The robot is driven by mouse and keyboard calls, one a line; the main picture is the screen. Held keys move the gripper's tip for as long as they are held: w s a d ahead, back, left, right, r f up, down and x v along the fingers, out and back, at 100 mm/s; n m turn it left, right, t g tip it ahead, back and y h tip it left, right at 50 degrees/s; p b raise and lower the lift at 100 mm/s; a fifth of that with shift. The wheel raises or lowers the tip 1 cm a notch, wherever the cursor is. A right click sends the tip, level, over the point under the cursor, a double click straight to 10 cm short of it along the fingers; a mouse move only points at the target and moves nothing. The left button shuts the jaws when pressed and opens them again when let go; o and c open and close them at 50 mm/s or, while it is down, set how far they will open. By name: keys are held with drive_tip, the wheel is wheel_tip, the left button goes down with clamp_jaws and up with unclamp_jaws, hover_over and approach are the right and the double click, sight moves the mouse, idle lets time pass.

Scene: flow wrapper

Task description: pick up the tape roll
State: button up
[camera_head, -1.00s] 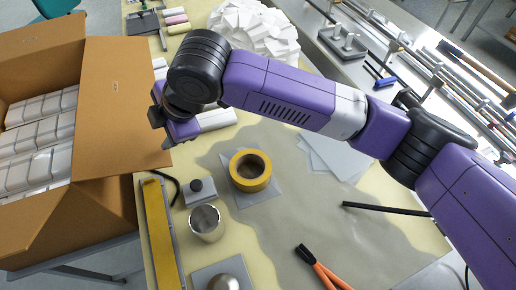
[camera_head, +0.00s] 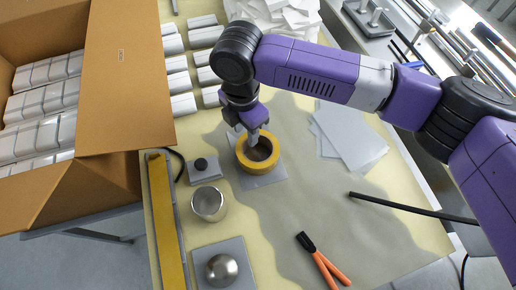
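The tape roll (camera_head: 246,163) is a yellow ring with a dark inside, lying flat on a thin grey square sheet on the table. My gripper (camera_head: 255,138) points down at the roll's far side, and a grey finger reaches into or just over its hole. The gripper's other finger is hidden behind the wrist, so I cannot tell how wide the fingers stand or whether they touch the ring.
A metal cup (camera_head: 209,204), a grey block with a black knob (camera_head: 202,168) and a steel ball (camera_head: 222,269) on a plate stand near the roll. Orange-handled pliers (camera_head: 322,265) lie in front. A cardboard box (camera_head: 125,85) of white packs is at left.

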drive_tip(key=shift+f, duration=1.3)
clamp_jaws()
drive_tip(key=shift+r, duration=0.2)
